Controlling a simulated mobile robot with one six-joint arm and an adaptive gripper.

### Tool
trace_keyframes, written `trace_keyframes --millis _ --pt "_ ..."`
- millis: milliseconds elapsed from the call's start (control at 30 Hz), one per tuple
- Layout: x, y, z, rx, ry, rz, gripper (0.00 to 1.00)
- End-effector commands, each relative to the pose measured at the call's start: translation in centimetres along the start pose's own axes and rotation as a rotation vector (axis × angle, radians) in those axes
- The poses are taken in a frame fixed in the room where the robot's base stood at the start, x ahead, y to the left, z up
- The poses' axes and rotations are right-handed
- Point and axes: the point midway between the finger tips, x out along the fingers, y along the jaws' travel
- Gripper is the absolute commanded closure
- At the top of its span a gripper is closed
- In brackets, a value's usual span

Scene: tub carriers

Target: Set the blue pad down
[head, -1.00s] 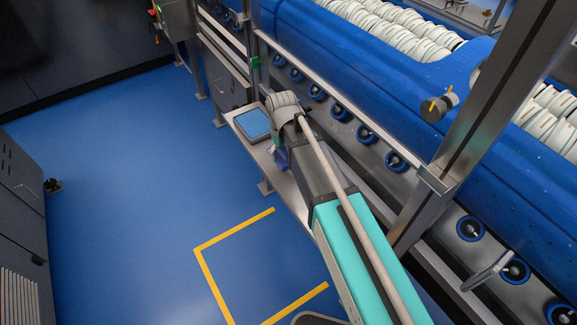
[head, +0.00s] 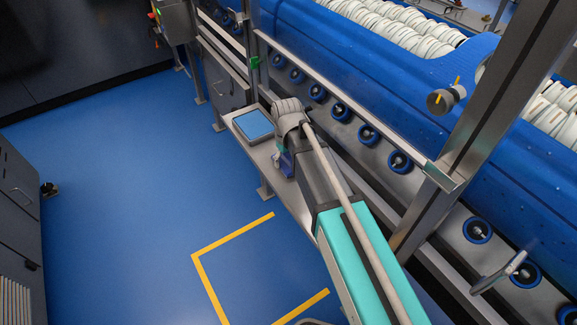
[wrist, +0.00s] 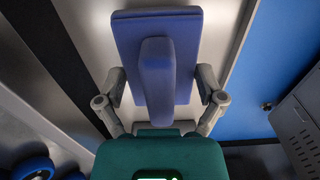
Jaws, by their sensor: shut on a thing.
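The blue pad (wrist: 183,85) is a flat blue-violet plate with a raised block-like grip. In the wrist view my gripper (wrist: 163,82) has its two grey fingers on either side of the pad and is shut on it. In the head view the pad (head: 286,163) shows only as a small dark blue patch under my gripper (head: 284,146), mostly hidden by my wrist. It is at the narrow grey bench (head: 260,156). I cannot tell whether its underside touches the bench top.
A shallow tray with a light blue inside (head: 253,124) lies on the bench's far end, just left of my gripper. The blue machine with several rollers (head: 367,135) runs along the right. Blue floor (head: 130,190) is open on the left, with a yellow corner marking (head: 235,236).

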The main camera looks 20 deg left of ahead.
Motion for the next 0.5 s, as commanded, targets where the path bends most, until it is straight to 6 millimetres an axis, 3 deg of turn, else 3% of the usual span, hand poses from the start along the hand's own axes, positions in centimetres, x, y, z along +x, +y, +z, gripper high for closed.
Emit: trace_keyframes --millis 133,500 --pt "1.34 -0.03 0.00 0.000 0.000 0.000 0.50" --pt "1.44 -0.06 -0.01 -0.001 0.000 0.000 0.50"
